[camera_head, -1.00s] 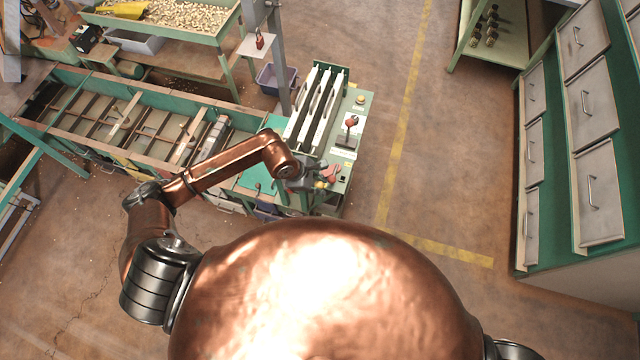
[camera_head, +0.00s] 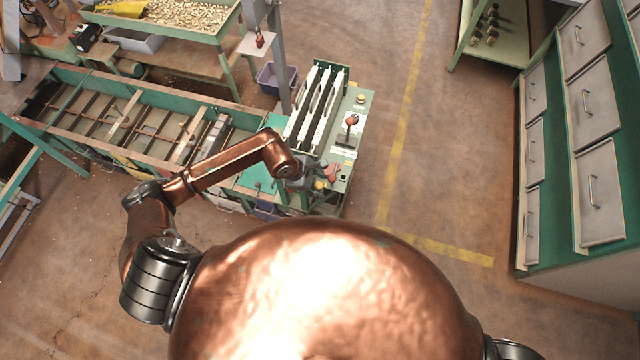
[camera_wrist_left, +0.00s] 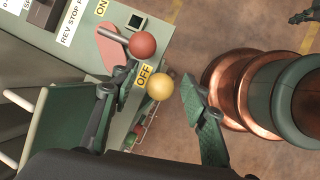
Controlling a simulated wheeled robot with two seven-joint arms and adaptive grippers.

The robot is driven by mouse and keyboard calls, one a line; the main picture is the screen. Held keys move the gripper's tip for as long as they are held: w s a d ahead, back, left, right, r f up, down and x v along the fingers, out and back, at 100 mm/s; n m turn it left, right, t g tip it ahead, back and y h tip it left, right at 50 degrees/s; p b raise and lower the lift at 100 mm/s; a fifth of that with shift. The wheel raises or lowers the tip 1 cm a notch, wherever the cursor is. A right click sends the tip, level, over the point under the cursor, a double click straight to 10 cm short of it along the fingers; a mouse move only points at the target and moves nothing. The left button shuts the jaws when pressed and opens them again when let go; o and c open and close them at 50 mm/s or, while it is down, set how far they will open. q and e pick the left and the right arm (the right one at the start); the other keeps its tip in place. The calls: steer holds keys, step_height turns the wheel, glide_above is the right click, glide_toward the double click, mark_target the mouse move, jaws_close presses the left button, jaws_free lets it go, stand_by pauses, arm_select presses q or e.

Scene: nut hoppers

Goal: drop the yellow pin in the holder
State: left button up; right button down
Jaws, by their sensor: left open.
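The yellow ball-headed pin (camera_wrist_left: 160,86) shows in the left wrist view beside the OFF label. In the head view it is a small yellow dot (camera_head: 319,185) at the near end of the machine. My left gripper (camera_wrist_left: 157,79) is open, with one finger on each side of the yellow ball. I cannot tell whether either finger touches it. The gripper also shows small in the head view (camera_head: 308,174). The pin's shaft is hidden. I cannot pick out the holder for certain.
A red-balled lever (camera_wrist_left: 142,45) sits close to the yellow ball, near the ON label. The control panel (camera_head: 357,104) carries another red-knobbed lever (camera_head: 351,120). A blue bin (camera_head: 276,78) stands behind the machine. The floor (camera_head: 440,150) to the right is clear, up to grey drawers (camera_head: 595,100).

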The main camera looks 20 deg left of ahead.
arm_select(q)
steer(key=v, duration=1.2)
steer(key=shift+d, duration=0.1)
steer(key=p+v, duration=0.3)
steer(key=v, duration=0.6)
stand_by(1.0)
